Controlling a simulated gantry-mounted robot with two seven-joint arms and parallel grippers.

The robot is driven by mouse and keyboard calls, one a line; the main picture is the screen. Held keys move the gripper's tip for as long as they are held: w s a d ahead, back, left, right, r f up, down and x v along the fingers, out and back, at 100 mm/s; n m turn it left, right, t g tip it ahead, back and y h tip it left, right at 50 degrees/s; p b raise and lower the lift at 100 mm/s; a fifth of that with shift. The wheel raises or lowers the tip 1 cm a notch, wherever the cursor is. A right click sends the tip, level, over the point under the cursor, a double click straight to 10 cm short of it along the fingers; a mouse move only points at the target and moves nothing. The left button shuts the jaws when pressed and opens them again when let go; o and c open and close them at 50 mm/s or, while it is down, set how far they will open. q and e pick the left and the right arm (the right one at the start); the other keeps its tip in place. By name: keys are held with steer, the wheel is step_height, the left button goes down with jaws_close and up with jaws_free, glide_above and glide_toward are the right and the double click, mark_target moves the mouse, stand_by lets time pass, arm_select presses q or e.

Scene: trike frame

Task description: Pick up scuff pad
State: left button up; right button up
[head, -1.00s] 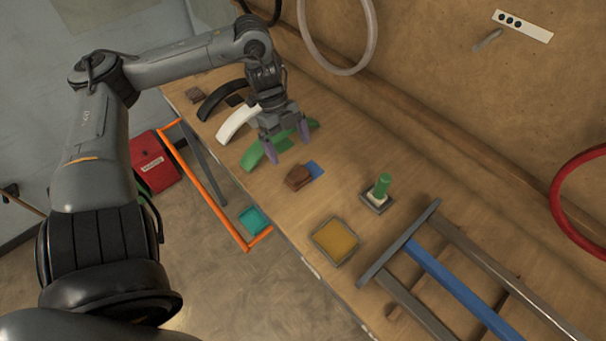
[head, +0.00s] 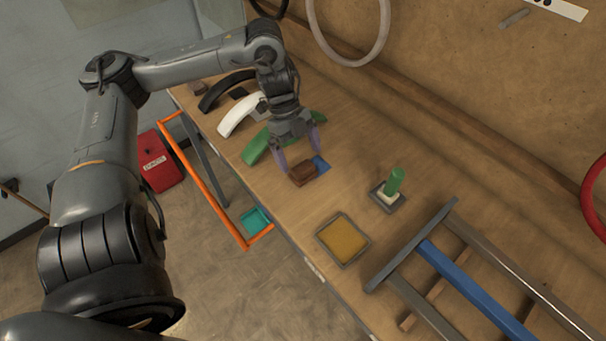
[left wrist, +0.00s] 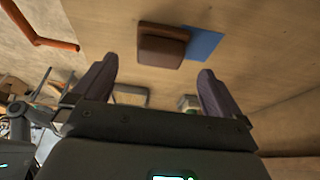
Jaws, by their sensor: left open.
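The scuff pad looks to be the brown block (head: 303,173) lying on the workbench, partly over a blue square sheet (head: 321,164). In the left wrist view the brown block (left wrist: 162,47) and blue sheet (left wrist: 204,42) lie beyond my fingertips, a little above the middle of the gap. My left gripper (head: 300,155) is open and empty, with its fingers apart and pointing toward the block. In the left wrist view its two fingers (left wrist: 158,75) stand on either side with nothing between them. My right gripper is not in view.
Green, white (head: 240,115) and black curved fenders lie behind the gripper. A tray with a yellow pad (head: 343,240), a green-handled item (head: 394,182) and a frame with a blue bar (head: 460,280) are to the right. An orange-edged rack (head: 205,185) stands at the bench's front edge.

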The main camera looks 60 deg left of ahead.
mark_target(303, 166)
arm_select(q)
steer(key=shift+b+x, duration=0.45)
steer(key=shift+x, duration=0.4)
steer(key=shift+f+p, duration=0.3)
steer(key=shift+p, duration=0.1)
steer(key=shift+d+f, duration=0.2)
steer(key=shift+f, duration=0.25)
steer(key=shift+x, duration=1)
steer(key=shift+c, duration=0.3)
steer(key=c, duration=1)
steer(key=shift+r, duration=0.15)
steer(key=shift+c, duration=0.2)
step_height(303, 166, up, 10)
steer(key=shift+f+b, duration=0.1)
steer(key=shift+b, duration=0.85)
